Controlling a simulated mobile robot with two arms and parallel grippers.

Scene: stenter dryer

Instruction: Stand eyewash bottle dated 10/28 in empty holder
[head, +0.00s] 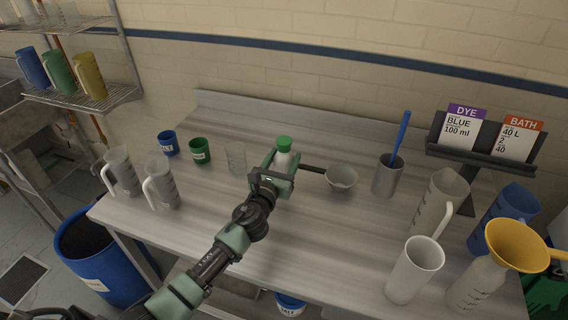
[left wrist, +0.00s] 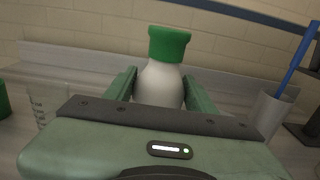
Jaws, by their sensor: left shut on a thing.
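A white bottle with a green cap (head: 284,144) is between the fingers of my left gripper (head: 282,170), over the middle of the table. In the left wrist view the bottle (left wrist: 160,85) stands upright between the two green fingers, cap upward. My left gripper (left wrist: 157,92) is shut on its body. No date can be read on the bottle from here. The gripper hides the bottle's lower part, so I cannot tell whether it touches the table. No empty holder can be made out. My right gripper is not in view.
A bowl with a dark handle (head: 341,178) lies just right of the gripper. A clear beaker (head: 236,157), green cup (head: 200,151) and blue cup (head: 168,143) stand left. A grey pot with a blue rod (head: 386,175), several jugs and a card stand (head: 480,155) are right.

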